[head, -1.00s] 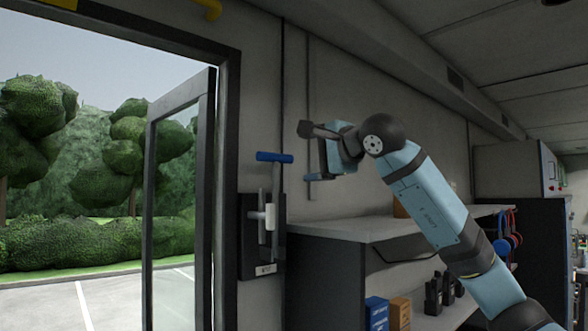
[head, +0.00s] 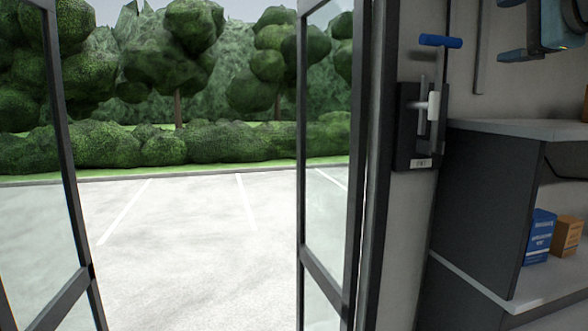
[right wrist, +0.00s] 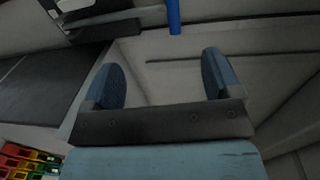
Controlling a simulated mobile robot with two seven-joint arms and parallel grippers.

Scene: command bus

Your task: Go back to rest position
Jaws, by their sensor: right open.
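My right gripper (head: 500,28) is at the top right edge of the head view, in front of the wall above the shelf. Only its blue fingers and part of the hand show there. In the right wrist view its two fingers (right wrist: 163,75) stand apart with nothing between them. The end of a blue bar (right wrist: 173,15) shows beyond them at the top, clear of the fingers. My left gripper is not in view.
Glass doors stand open onto a parking lot (head: 180,240). A shelf unit (head: 480,190) holds blue (head: 540,238) and orange boxes (head: 567,238). Colourful bins (right wrist: 25,160) show at lower left in the wrist view.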

